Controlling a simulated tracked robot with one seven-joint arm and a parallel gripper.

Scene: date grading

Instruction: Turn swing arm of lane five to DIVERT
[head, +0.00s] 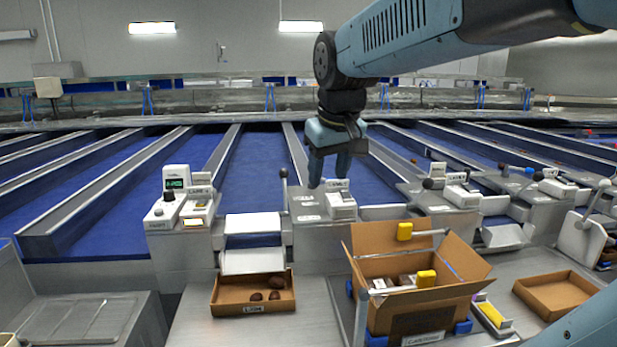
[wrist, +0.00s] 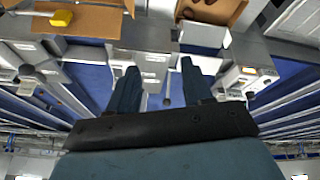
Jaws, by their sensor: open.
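An upright lever with a dark round knob (head: 284,174) stands at the left edge of a grey lane console (head: 305,213) in the head view. Lane labels are too small to read, so I cannot tell whether this is lane five's swing arm. My gripper (head: 329,183) is open and empty, fingers down, right of this lever and above the console. In the wrist view the gripper (wrist: 157,82) shows an empty gap; a dark knob on a rod (wrist: 167,101) appears between the fingers, apart from both. Another lever knob (head: 428,183) stands on the console to the right.
An open cardboard carton (head: 375,265) with yellow pieces stands in front of the console. A shallow brown tray (head: 230,299) holding dark dates is left of it. A console with a green display (head: 175,182) stands further left. Blue lanes (head: 255,165) with metal dividers run behind.

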